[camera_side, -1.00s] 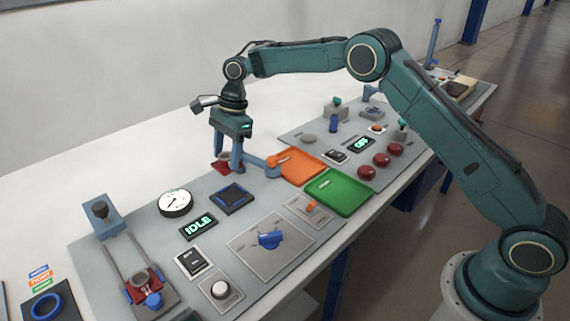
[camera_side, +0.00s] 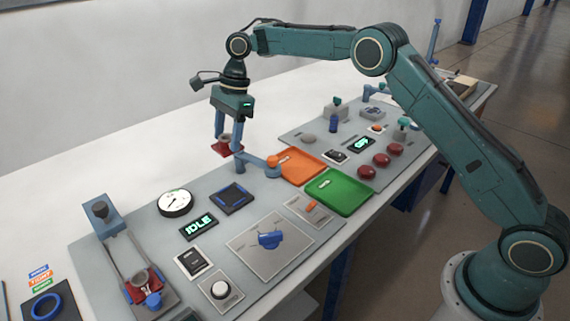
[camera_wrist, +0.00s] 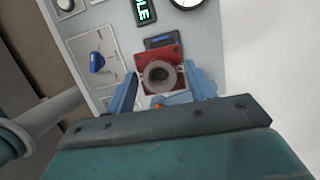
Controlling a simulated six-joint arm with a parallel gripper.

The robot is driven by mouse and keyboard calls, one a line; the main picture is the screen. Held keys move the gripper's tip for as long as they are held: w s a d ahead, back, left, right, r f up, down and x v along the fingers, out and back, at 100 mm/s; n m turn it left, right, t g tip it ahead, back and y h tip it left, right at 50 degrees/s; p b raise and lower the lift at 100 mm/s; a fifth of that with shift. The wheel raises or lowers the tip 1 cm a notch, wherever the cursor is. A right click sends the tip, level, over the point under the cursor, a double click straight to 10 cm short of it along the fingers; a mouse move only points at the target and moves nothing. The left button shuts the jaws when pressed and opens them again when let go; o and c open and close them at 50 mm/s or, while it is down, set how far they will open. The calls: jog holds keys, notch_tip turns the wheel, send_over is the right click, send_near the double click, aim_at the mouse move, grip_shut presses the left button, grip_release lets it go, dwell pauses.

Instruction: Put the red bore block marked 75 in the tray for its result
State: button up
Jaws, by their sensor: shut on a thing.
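My gripper (camera_side: 230,138) is shut on a red block (camera_side: 222,149) and holds it above the panel, behind a blue post. In the wrist view the red block (camera_wrist: 172,52) sits between the two blue fingers, its round grey bore facing the camera. No number can be read on it. The orange tray (camera_side: 301,163) and the green tray (camera_side: 340,192) lie side by side, to the right of the gripper in the side view. Both look empty apart from a small pale label.
A blue swing arm with an orange knob (camera_side: 273,161) stands between the block and the orange tray. A dark blue-edged pad (camera_side: 236,198), a round dial (camera_side: 176,203) and a display reading IDLE (camera_side: 199,226) lie nearer. Red buttons (camera_side: 381,160) stand beyond the trays.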

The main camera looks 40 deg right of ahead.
jog(key=shift+s+d+r+m, duration=0.15)
jog(key=shift+d+m, duration=0.05)
jog(key=shift+d, duration=0.25)
jog(key=shift+s+d+r+m, duration=0.15)
jog(key=shift+d+m, duration=0.05)
jog(key=shift+d, duration=0.25)
jog(key=s+d+m+t+h, duration=0.1)
jog(key=s+d+m+t, duration=0.2)
jog(key=s+d+m, duration=1.3)
jog(key=s+d+f+n, duration=0.3)
jog(key=d+f+n, duration=0.1)
jog(key=f, duration=0.6)
jog(key=shift+d+f+n+g, duration=0.2)
jog(key=shift+d+n+g, duration=0.15)
jog(key=shift+n, duration=0.35)
jog(key=shift+s+f, duration=0.1)
jog(key=shift+f, duration=0.05)
jog(key=shift+f, duration=2.85)
jog(key=shift+f, duration=0.6)
